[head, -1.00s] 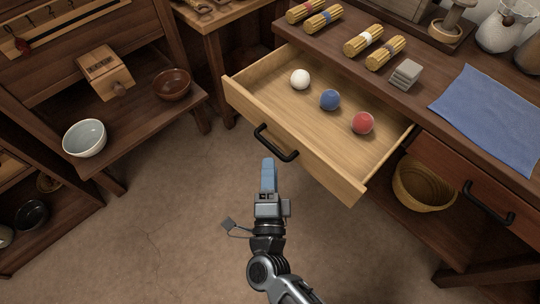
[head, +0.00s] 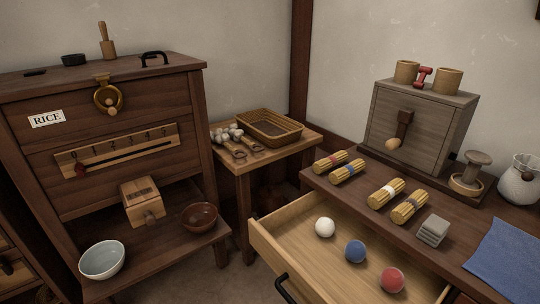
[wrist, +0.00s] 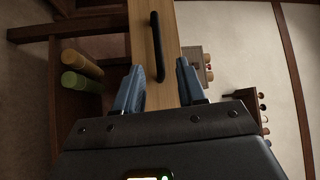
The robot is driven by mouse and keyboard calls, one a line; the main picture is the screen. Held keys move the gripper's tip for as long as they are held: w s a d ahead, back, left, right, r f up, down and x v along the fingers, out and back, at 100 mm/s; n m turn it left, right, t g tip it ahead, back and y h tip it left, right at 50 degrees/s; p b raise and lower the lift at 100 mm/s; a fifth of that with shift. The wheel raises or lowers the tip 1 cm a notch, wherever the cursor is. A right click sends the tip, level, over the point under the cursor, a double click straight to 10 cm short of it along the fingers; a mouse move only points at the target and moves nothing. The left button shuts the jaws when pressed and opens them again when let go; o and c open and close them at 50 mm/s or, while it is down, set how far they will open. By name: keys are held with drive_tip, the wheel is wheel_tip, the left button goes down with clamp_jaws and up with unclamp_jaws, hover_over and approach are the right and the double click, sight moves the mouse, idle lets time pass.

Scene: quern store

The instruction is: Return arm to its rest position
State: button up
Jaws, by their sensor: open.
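My gripper (wrist: 160,88) shows in the wrist view with its two blue fingers apart and nothing between them. Beyond the fingers is the wooden drawer front (wrist: 153,25) with its black handle (wrist: 157,47); the fingers are not closed on the handle. In the head view the drawer (head: 300,275) stands open, with a white ball (head: 325,227), a blue ball (head: 355,251) and a red ball (head: 392,280) inside. My arm and gripper are out of the head view.
A dark cabinet labelled RICE (head: 47,119) stands at the left, with a pale bowl (head: 102,259) and a brown bowl (head: 200,216) on its lower shelf. A small table (head: 262,158) holds a basket tray. The right counter bears several straw bundles (head: 385,194) and a grey box (head: 413,125).

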drive_tip(key=s+d+r+n+g+y, duration=0.1)
drive_tip(key=s+d+r+n, duration=0.5)
drive_tip(key=s, duration=0.3)
drive_tip(key=s+d+r+n+g+y, duration=0.1)
drive_tip(key=s+d+r+n+g, duration=0.1)
drive_tip(key=s+d+r+n, duration=0.55)
drive_tip(key=s+d+r+n+g+y, duration=0.1)
drive_tip(key=s+d+r+n, duration=0.3)
drive_tip(key=s, duration=0.7)
wheel_tip(320, 180, up, 15)
drive_tip(key=p, duration=1.5)
drive_tip(key=shift+a, duration=0.1)
idle(3.0)
